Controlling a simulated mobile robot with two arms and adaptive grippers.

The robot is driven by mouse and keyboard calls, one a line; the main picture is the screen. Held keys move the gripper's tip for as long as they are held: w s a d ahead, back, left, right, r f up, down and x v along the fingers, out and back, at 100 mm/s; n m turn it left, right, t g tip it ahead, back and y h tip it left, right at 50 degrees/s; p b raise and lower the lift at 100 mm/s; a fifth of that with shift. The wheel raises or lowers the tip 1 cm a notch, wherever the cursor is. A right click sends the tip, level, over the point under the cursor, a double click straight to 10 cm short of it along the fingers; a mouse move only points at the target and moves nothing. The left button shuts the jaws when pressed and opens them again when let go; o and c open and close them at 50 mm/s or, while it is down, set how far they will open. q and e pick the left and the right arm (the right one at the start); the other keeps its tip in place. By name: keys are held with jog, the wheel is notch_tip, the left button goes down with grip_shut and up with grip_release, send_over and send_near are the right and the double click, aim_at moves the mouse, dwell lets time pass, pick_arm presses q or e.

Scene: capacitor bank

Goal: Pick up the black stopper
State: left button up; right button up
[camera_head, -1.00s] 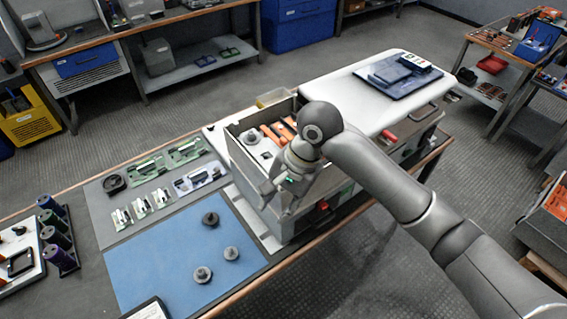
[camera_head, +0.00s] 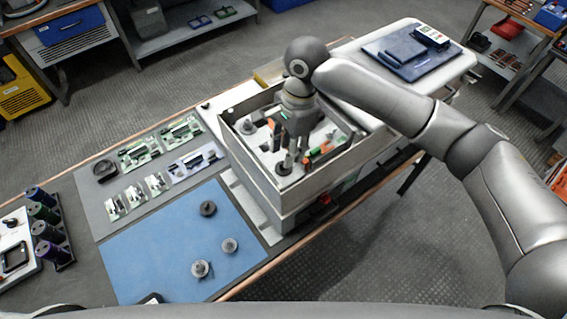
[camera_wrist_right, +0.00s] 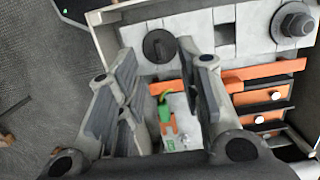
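A black round stopper with a raised bar across its top (camera_wrist_right: 158,45) sits on the light grey floor of the open box, near one wall. In the head view it shows as a dark disc (camera_head: 284,167) in the box's front corner. My right gripper (camera_wrist_right: 160,60) is open and points down into the box, its fingertips on either side of the stopper in the wrist picture. In the head view the right gripper (camera_head: 294,150) is over the box's front part. My left gripper is not in view.
The box wall (camera_head: 254,184) rises close around the gripper. A dark hex nut on a washer (camera_wrist_right: 293,22), orange bars (camera_wrist_right: 264,70) and a green-tipped part (camera_wrist_right: 164,112) are inside. Several round parts lie on the blue mat (camera_head: 160,245).

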jog(key=f, duration=0.1)
jog(key=f+p, duration=0.1)
jog(key=f, duration=0.1)
jog(key=shift+s+a+f, duration=0.25)
jog(key=shift+s+a, duration=0.05)
jog(key=shift+a, duration=0.05)
jog(key=shift+s+f, duration=0.1)
jog(key=shift+f, duration=0.3)
jog(key=shift+c, duration=1.4)
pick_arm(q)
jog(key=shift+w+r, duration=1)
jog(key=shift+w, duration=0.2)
pick_arm(e)
grip_shut()
